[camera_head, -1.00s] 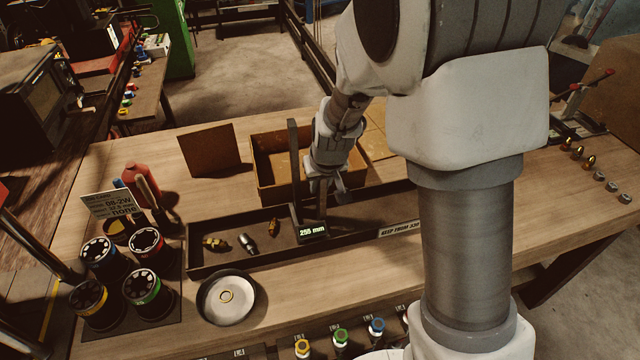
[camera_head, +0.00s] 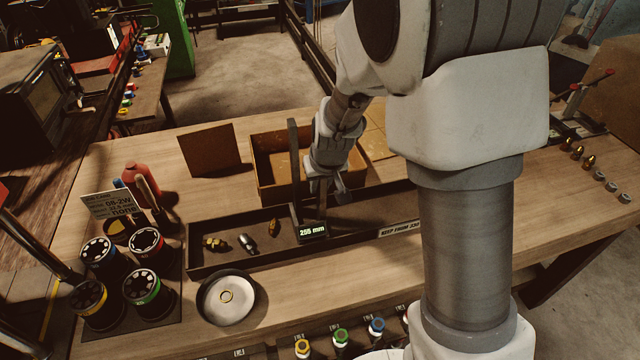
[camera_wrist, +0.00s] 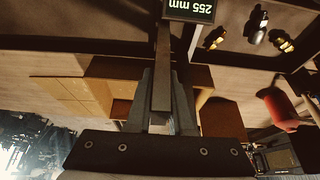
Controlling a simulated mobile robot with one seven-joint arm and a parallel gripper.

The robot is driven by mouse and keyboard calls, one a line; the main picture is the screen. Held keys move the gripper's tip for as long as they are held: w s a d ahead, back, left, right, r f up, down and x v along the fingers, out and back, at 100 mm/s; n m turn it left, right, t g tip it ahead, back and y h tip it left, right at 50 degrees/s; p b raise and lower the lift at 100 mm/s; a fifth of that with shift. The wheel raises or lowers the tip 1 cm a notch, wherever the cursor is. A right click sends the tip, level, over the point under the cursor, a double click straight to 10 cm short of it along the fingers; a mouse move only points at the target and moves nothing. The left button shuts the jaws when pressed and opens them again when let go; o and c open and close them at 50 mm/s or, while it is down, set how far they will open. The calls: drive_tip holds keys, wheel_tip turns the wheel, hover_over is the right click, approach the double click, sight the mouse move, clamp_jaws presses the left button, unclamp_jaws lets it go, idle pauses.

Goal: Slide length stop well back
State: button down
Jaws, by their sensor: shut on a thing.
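The length stop is a dark upright post (camera_head: 294,165) standing at the long dark trough (camera_head: 215,258). A small lit display (camera_head: 312,229) at its foot reads 255 mm; it also shows upside down in the wrist view (camera_wrist: 190,10). My gripper (camera_head: 323,192) points down just right of the post. In the wrist view my gripper (camera_wrist: 163,88) is shut on the stop's grey bar (camera_wrist: 162,65), with one finger on each side. My arm hides part of the trough's right side.
Several small fittings (camera_head: 246,243) lie in the trough left of the stop. An open cardboard box (camera_head: 262,178) stands close behind. A label reading "KEEP FROM 330" (camera_head: 399,228) is at the right. A round dish (camera_head: 226,310) and dark canisters (camera_head: 146,288) stand at the front left.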

drive_tip(key=shift+w+d+f+b, duration=0.1)
drive_tip(key=shift+w+d+b, duration=0.05)
drive_tip(key=shift+d+b, duration=0.3)
drive_tip(key=w+d+b, duration=0.2)
drive_tip(key=d+b, duration=0.3)
drive_tip(key=d, duration=0.7)
drive_tip(key=w+d+b, duration=0.2)
drive_tip(key=d+b, duration=0.3)
drive_tip(key=d, duration=0.6)
drive_tip(key=shift+w+d, duration=0.35)
drive_tip(key=c, duration=0.8)
unclamp_jaws()
drive_tip(key=v, duration=1.7)
drive_tip(key=shift+r, duration=0.3)
drive_tip(key=shift+s+a, duration=0.1)
drive_tip(key=shift+a, duration=0.05)
